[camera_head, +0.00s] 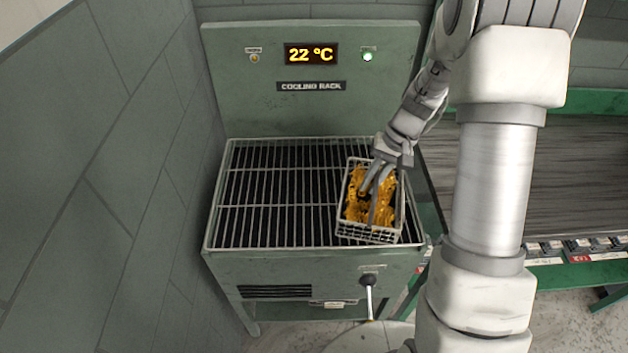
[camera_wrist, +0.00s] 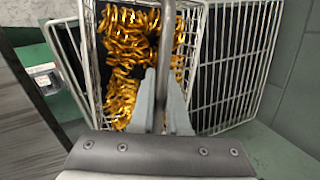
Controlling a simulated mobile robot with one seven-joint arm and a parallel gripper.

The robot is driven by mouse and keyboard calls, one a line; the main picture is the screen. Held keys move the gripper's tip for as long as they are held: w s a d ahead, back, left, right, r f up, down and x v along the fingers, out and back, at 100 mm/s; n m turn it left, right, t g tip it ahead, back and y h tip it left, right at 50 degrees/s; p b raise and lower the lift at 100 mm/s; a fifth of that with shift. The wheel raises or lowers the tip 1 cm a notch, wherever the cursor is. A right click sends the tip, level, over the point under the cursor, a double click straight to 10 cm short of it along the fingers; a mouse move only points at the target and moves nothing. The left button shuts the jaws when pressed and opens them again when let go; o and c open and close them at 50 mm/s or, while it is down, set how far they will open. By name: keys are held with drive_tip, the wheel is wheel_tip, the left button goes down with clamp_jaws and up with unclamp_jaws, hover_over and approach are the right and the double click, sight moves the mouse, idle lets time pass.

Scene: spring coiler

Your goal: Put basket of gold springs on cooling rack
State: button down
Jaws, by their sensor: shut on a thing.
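The wire basket of gold springs (camera_head: 355,233) is at the right side of the cooling rack (camera_head: 268,217), over its grate. I cannot tell whether it rests on the bars or hangs just above them. My gripper (camera_head: 378,180) is shut on the basket's handle above the springs. In the wrist view the gripper's fingers (camera_wrist: 162,95) close around the grey handle bar, and the basket (camera_wrist: 203,20) with gold springs (camera_wrist: 122,55) lies beyond them. The rack's bars (camera_wrist: 235,75) show beside the basket.
The rack's back panel carries a display (camera_head: 311,54) reading 22 °C and a lit green lamp (camera_head: 367,57). A lever (camera_head: 368,295) is on its front. The grate's left and middle are clear. A wall (camera_head: 90,150) stands at left, a green-edged bench (camera_head: 575,160) at right.

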drive_tip(key=w+d+r+m, duration=0.1)
drive_tip(key=m, duration=0.1)
drive_tip(key=w+d+r+m+t, duration=0.1)
drive_tip(key=w+m, duration=0.1)
drive_tip(key=w+d+r+m+t, duration=0.1)
drive_tip(key=w+d+m, duration=0.1)
drive_tip(key=shift+d+r, duration=0.1)
drive_tip(key=shift+r, duration=0.05)
drive_tip(key=w+d+r+m+t+h, duration=0.2)
drive_tip(key=w+d+r+m, duration=0.25)
drive_tip(key=m, duration=0.45)
hover_over(358, 169)
wheel_tip(358, 169, down, 6)
drive_tip(key=shift+d+f, duration=0.15)
drive_tip(key=shift+f, duration=0.1)
drive_tip(key=shift+f+b, duration=0.4)
drive_tip(key=shift+f, duration=1.6)
drive_tip(key=c, duration=0.9)
unclamp_jaws()
drive_tip(key=shift+s+f, duration=0.1)
drive_tip(key=shift+f, duration=0.05)
